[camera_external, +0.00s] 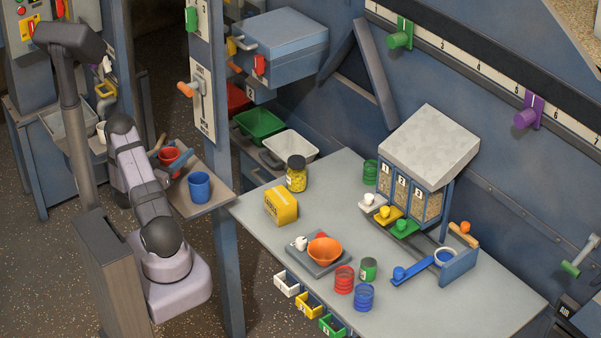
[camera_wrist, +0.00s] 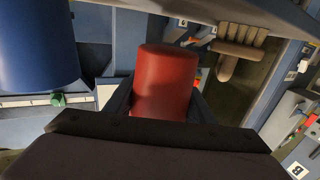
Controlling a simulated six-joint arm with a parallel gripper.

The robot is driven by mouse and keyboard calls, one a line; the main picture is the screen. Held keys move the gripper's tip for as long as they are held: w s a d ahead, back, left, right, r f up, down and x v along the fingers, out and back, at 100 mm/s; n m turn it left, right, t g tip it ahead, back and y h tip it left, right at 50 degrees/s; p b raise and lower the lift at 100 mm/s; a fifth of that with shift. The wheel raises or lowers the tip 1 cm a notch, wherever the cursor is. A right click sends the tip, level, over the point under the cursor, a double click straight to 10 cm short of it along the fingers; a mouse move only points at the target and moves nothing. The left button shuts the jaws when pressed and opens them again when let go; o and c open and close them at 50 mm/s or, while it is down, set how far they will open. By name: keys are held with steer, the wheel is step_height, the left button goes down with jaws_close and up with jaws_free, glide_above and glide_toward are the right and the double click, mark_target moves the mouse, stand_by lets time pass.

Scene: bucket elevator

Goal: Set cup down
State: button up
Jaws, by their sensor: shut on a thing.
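A red cup (camera_external: 169,160) is between the fingers of my gripper (camera_external: 168,162) over the small grey side shelf (camera_external: 212,207), at its back left part. In the wrist view the red cup (camera_wrist: 165,82) fills the middle, with a dark finger (camera_wrist: 120,101) on either side. My gripper is shut on it. I cannot tell whether the cup's base touches the shelf. A blue cup (camera_external: 199,186) stands upright on the shelf, to the right of and nearer than the red cup. The blue cup (camera_wrist: 38,45) is at the upper left in the wrist view, apart from the red one.
A blue post (camera_external: 228,270) stands beside the shelf. The large grey table (camera_external: 380,310) to the right holds a yellow box (camera_external: 281,205), an orange bowl (camera_external: 325,250) and several cans. Green (camera_external: 259,124) and white (camera_external: 290,146) bins sit behind. The shelf's front is bare.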

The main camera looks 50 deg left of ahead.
steer(key=p+x, duration=0.1)
steer(key=x, duration=0.3)
steer(key=shift+w+a, duration=0.15)
steer(key=shift+w, duration=0.1)
steer(key=shift+f, duration=0.1)
steer(key=shift+f+p, duration=0.6)
steer(key=shift+f, duration=1.05)
steer(key=shift+f, duration=0.15)
steer(key=o, duration=1)
steer(key=shift+o, duration=0.2)
steer(key=shift+s, duration=0.1)
